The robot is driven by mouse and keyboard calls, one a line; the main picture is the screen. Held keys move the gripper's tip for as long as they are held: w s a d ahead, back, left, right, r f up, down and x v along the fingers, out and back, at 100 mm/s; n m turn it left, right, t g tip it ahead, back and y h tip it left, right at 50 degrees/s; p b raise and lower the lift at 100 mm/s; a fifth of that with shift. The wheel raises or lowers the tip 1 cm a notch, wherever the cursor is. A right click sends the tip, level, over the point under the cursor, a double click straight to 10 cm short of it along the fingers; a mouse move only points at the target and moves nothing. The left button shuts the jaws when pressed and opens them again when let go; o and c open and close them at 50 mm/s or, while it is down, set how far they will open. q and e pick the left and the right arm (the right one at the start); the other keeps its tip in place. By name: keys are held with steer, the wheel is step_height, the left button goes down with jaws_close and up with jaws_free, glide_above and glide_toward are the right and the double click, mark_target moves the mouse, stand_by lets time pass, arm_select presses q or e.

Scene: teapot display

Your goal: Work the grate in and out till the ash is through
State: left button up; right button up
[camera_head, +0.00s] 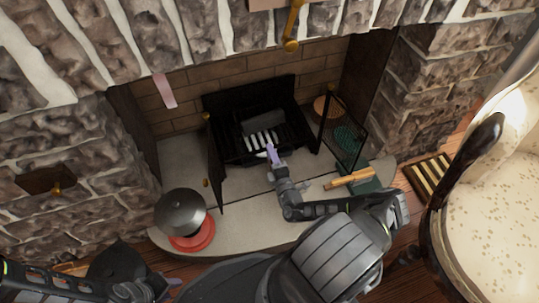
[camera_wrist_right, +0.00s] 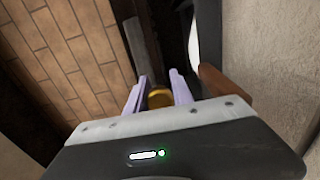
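The grate (camera_head: 262,139), with pale bars, sits inside the black open-fronted firebox (camera_head: 250,95) in the fireplace. My right gripper (camera_head: 273,153) is at the front of the grate. In the right wrist view, the lavender fingers of my right gripper (camera_wrist_right: 160,90) stand on both sides of a round brass knob (camera_wrist_right: 160,98), which fills the gap between them. The knob is hidden in the head view. My left gripper (camera_head: 174,283) is low at the left, far from the firebox, with only a bit of lavender finger showing. I cannot make out ash.
A dark door panel (camera_head: 215,170) stands open left of the firebox and a mesh screen (camera_head: 343,130) stands at its right. A grey domed lid (camera_head: 181,211) over a red base (camera_head: 192,240) and a wooden-handled tool (camera_head: 350,179) are on the hearth. A cream armchair (camera_head: 495,190) is at right.

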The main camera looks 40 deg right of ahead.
steer(key=o, duration=0.4)
steer(key=p+v, duration=0.2)
steer(key=v, duration=0.4)
steer(key=shift+s+a, duration=0.15)
steer(key=shift+s, duration=0.1)
steer(key=shift+s+a, duration=0.2)
steer(key=shift+s, duration=0.35)
